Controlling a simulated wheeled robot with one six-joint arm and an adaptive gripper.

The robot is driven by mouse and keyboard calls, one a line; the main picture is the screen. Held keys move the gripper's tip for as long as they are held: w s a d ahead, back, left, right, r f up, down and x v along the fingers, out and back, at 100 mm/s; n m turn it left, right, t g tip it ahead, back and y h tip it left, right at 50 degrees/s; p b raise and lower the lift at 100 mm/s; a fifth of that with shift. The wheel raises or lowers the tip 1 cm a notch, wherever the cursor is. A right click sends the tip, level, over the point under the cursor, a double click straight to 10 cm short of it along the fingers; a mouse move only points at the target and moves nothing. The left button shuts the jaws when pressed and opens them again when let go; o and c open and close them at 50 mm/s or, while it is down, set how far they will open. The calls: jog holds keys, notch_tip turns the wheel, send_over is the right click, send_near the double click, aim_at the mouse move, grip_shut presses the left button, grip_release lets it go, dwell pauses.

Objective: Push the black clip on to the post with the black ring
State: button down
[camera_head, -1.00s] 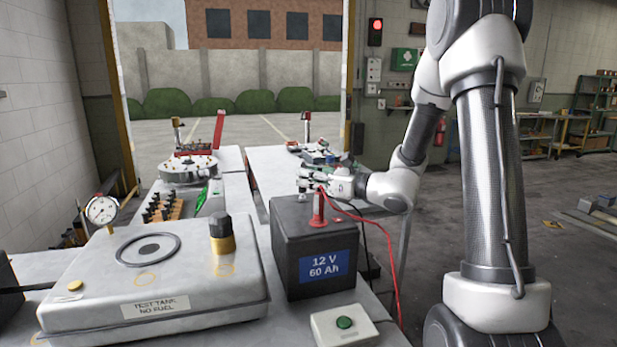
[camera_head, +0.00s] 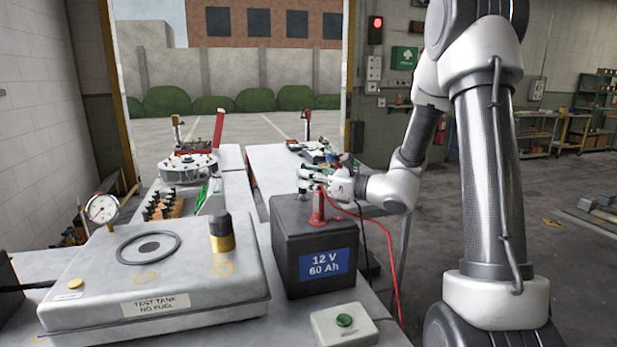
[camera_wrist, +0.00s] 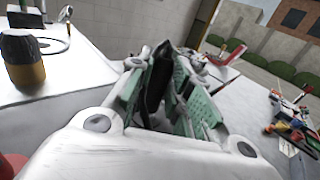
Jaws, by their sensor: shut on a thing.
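The dark grey battery (camera_head: 290,262), marked 12 V 60 Ah, stands on the bench in the middle of the head view. My gripper (camera_head: 306,183) is just above the back part of its top. In the wrist view, my green-padded fingers (camera_wrist: 165,90) are shut on the black clip (camera_wrist: 157,82), which stands between them. In the head view, a small post-like piece shows under my fingertips; I cannot tell whether the clip touches it. The black ring is not clear.
A red cable (camera_head: 393,270) and a black cable hang at the battery's right. The test tank (camera_head: 180,285) with a black-and-brass cap (camera_head: 221,233) is to the left. A green-button box (camera_head: 344,325) lies in front.

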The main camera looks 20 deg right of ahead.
jog(key=shift+f, duration=0.3)
jog(key=c, duration=1.2)
grip_release()
jog(key=shift+c, duration=0.2)
